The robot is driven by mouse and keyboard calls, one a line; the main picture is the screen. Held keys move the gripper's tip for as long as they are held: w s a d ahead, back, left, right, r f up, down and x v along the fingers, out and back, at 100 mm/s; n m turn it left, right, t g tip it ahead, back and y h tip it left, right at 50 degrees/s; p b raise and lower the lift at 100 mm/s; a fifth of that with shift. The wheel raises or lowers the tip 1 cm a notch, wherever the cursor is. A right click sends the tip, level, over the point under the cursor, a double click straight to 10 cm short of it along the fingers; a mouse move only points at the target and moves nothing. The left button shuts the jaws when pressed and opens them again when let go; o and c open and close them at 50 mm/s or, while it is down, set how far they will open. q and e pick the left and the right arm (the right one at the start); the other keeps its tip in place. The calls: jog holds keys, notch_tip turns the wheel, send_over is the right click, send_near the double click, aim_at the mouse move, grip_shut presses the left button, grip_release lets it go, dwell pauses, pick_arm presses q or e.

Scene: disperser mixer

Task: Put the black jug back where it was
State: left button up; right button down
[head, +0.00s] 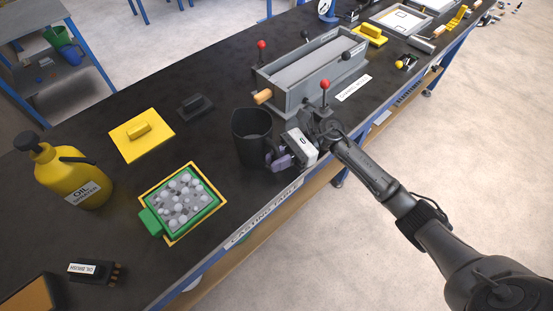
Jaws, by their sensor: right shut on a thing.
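The black jug (251,138) stands upright near the front edge of the dark casting table, or just above it; I cannot tell whether its base touches the tabletop. My right gripper (281,157) reaches in from the right and is shut on the jug at its right side. The jug's handle is mostly hidden by the gripper fingers. My left gripper is not in view.
A green tray of grey-white pieces (148,219) lies left of the jug. A yellow float (162,142), a dark float (195,105) and a yellow oil sprayer (67,175) stand farther left. A long grey mould box (284,100) with red-knobbed levers is behind the gripper.

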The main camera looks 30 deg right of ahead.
jog(key=c, duration=1.6)
grip_release()
jog(key=shift+f, duration=0.2)
jog(key=o, duration=0.5)
jog(key=shift+r, duration=0.1)
jog(key=shift+r, duration=0.15)
jog(key=d, duration=1.2)
jog(key=shift+s+p, duration=0.2)
jog(key=shift+p, duration=0.2)
